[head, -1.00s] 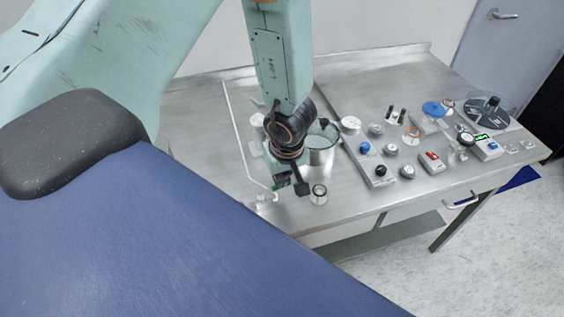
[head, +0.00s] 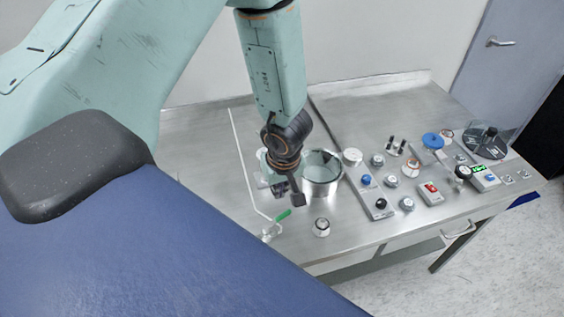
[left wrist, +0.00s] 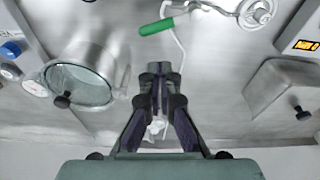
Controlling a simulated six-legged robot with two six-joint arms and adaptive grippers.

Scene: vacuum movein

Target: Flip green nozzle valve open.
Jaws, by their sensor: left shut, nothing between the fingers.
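The green valve handle (head: 284,214) sticks out up and to the right from the metal nozzle (head: 271,232) at the table's front left. In the left wrist view the green handle (left wrist: 156,27) lies ahead of the fingertips, with the round metal nozzle fitting to its right. My left gripper (head: 283,192) is just behind and above the handle, apart from it. In the left wrist view the left gripper (left wrist: 159,72) has its fingers together with nothing between them. My right gripper is not in view.
A glass-topped metal pot (head: 322,176) stands close to the right of the left gripper. A small round jar (head: 321,227) stands near the front edge. A panel with knobs (head: 372,192) and a box with a red switch (head: 431,193) lie further right. The table's back is clear.

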